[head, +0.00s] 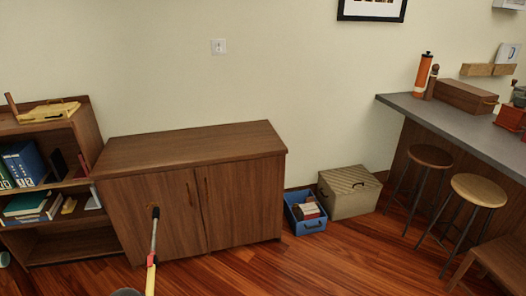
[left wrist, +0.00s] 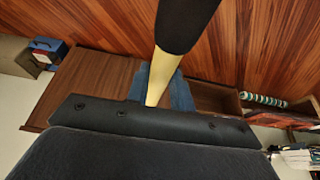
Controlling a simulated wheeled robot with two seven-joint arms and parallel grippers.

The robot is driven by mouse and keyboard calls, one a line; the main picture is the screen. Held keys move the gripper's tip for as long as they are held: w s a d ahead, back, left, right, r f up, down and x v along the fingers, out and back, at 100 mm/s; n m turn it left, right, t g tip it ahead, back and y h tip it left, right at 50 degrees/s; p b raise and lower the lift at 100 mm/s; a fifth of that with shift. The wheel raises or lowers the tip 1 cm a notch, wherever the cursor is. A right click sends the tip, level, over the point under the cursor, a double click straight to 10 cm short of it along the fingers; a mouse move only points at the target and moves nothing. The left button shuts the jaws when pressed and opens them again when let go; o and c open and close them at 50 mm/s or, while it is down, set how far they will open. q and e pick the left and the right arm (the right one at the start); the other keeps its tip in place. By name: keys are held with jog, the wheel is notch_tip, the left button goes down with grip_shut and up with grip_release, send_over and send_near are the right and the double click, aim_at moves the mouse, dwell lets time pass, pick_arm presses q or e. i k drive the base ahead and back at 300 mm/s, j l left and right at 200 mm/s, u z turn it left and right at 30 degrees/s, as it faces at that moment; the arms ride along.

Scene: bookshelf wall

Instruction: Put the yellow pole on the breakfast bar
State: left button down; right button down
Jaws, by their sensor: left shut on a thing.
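The yellow pole (head: 151,276) shows at the lower left of the head view, with a red band, a grey shaft and a dark tip in front of the wooden cabinet. My left gripper (left wrist: 160,92) is shut on the yellow length; the dark wrist body hides part of the grip. The breakfast bar (head: 447,122) has a grey top and stands at the right, well apart from the pole. My right gripper is not in view.
Two stools (head: 478,190) stand before the bar. An orange cylinder (head: 422,75) and a wooden box (head: 465,97) sit along its back edge; its front strip is clear. A low cabinet (head: 190,150), blue crate (head: 309,226) and lidded box (head: 350,200) line the wall.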

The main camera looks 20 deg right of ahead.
aim_at(477, 136)
jog(key=k+z, duration=0.1)
jog(key=z, duration=1.6)
jog(key=i+j+z, duration=0.1)
jog(key=z, duration=0.25)
jog(key=j+z, duration=0.1)
jog(key=z, duration=0.3)
jog(key=i+j+z, duration=0.1)
jog(key=z, duration=0.25)
